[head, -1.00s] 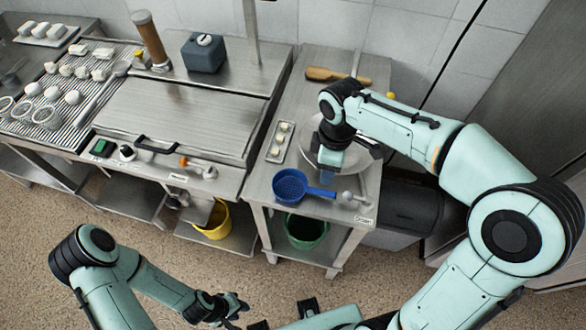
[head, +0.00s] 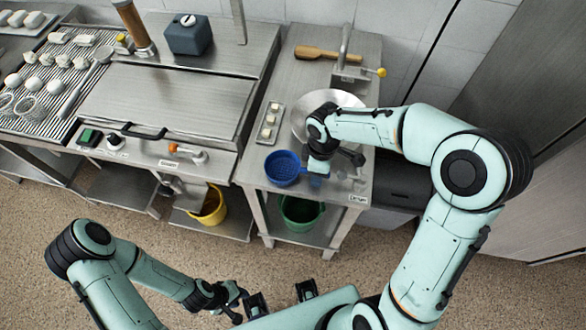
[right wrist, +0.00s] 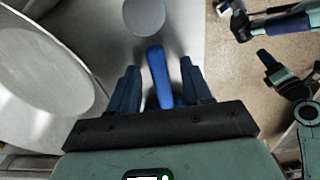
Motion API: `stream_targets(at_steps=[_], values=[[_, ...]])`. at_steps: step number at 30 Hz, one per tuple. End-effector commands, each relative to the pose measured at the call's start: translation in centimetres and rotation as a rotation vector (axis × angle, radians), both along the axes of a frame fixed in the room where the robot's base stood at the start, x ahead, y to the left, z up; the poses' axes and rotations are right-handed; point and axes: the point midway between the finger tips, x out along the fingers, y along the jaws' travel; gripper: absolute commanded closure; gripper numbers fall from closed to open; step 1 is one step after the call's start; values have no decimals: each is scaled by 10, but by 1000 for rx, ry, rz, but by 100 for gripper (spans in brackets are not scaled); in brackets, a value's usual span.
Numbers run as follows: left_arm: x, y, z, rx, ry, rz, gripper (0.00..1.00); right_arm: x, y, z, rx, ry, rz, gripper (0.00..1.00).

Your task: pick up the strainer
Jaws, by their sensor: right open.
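The blue perforated strainer (head: 282,168) rests on the steel side table, its bowl toward the table's front left. Its handle points right and is mostly hidden by my right gripper in the head view. In the right wrist view the blue handle (right wrist: 158,75) lies between the two spread fingers of my right gripper (right wrist: 160,88), with gaps on both sides. The strainer's bowl is out of sight there. My left gripper (head: 238,298) is low in the head view, away from the table, with its fingers apart and nothing seen between them.
A round metal pan (head: 300,118) sits behind my right gripper; it also fills the left of the wrist view (right wrist: 40,75). A small tray of white pieces (head: 268,122) lies left. Green (head: 302,213) and yellow (head: 211,207) buckets stand below.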

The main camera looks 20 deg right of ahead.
Motion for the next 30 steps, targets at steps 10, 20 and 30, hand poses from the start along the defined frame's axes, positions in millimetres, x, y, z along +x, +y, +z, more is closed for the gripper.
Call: stream_targets(at_steps=[10, 20, 30], values=[[0, 0, -1, 0, 0, 0, 65, 0, 0, -7, 0, 1, 0, 64], [0, 0, -1, 0, 0, 0, 65, 0, 0, -6, 0, 0, -1, 100], [2, 0, 3, 0, -2, 0, 65, 1, 0, 13, 0, -4, -3, 100]])
